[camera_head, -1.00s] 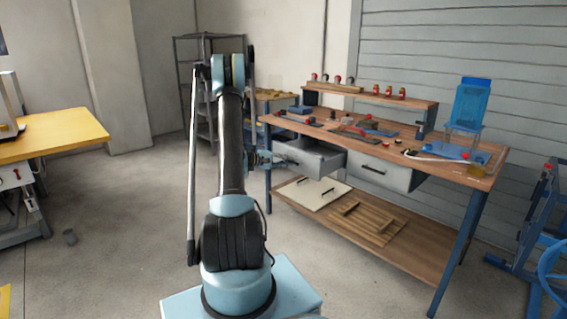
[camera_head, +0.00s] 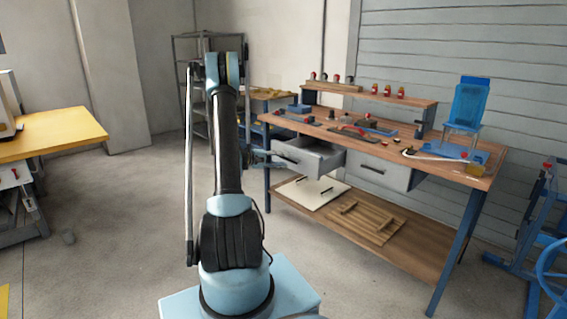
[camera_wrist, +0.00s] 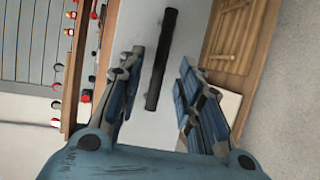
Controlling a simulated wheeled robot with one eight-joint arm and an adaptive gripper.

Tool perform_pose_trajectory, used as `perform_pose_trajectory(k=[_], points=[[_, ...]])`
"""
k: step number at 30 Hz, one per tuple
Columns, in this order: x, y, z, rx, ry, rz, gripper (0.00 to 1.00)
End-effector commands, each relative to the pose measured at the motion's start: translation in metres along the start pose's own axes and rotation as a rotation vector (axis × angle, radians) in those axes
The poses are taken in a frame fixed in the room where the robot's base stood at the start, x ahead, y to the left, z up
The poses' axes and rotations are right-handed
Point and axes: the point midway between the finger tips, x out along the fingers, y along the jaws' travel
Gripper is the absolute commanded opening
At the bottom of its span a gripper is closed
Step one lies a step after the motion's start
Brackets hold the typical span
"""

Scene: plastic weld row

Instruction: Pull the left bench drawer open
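The left bench drawer (camera_head: 300,168) is grey and stands pulled out from the workbench, its inside showing from above in the head view. Its dark bar handle (camera_head: 285,158) is on the front face. In the wrist view the grey drawer front (camera_wrist: 185,45) fills the middle, and the handle (camera_wrist: 160,60) shows beyond and between my fingers. My gripper (camera_wrist: 161,66) is open and empty, its two blue fingers spread on either side of the handle's line. In the head view it is just left of the drawer front, seemingly apart from it.
The right drawer (camera_head: 380,173) is shut. The workbench top (camera_head: 470,168) carries tools and a blue chair-like object (camera_head: 470,103). A white panel (camera_head: 308,192) and a slatted wooden piece (camera_head: 367,221) lie on the lower shelf. The floor left of the bench is clear.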

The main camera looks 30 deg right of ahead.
Motion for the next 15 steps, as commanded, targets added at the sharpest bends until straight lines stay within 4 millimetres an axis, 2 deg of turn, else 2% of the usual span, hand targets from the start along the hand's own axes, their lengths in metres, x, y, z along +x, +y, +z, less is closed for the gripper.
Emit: perform_pose_trajectory(k=[9,15], points=[[-0.063,-0.001,-0.002,-0.001,0.005,0.0,0.33],[-0.089,-0.001,-0.002,-0.002,0.002,0.0,0.33]])
